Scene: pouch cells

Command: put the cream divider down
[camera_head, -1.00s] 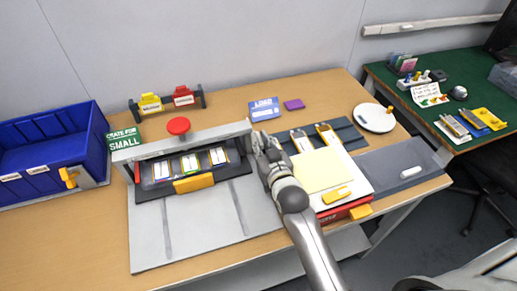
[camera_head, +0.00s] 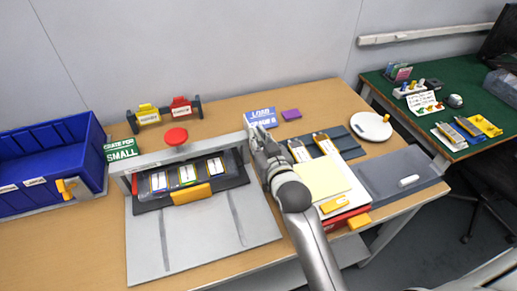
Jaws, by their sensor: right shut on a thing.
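A pale cream square sheet (camera_head: 320,178), which looks like the divider, lies flat on a white-topped stack right of my right wrist. An orange tab (camera_head: 335,205) is at the stack's front. My right gripper (camera_head: 263,137) is over the table between the grey press and the dark tray, just in front of the blue LOAD card. Its fingers are seen from behind and look shut; what they hold is hidden. A gap separates the fingers from the cream sheet. My left gripper is not in view.
The grey press (camera_head: 205,235) with a red knob (camera_head: 176,136) holds several cells. A dark tray (camera_head: 350,145) holds two cells. A grey tray (camera_head: 395,175), a round white plate (camera_head: 370,126) and a blue crate (camera_head: 50,150) stand around. Bare wood shows behind the press.

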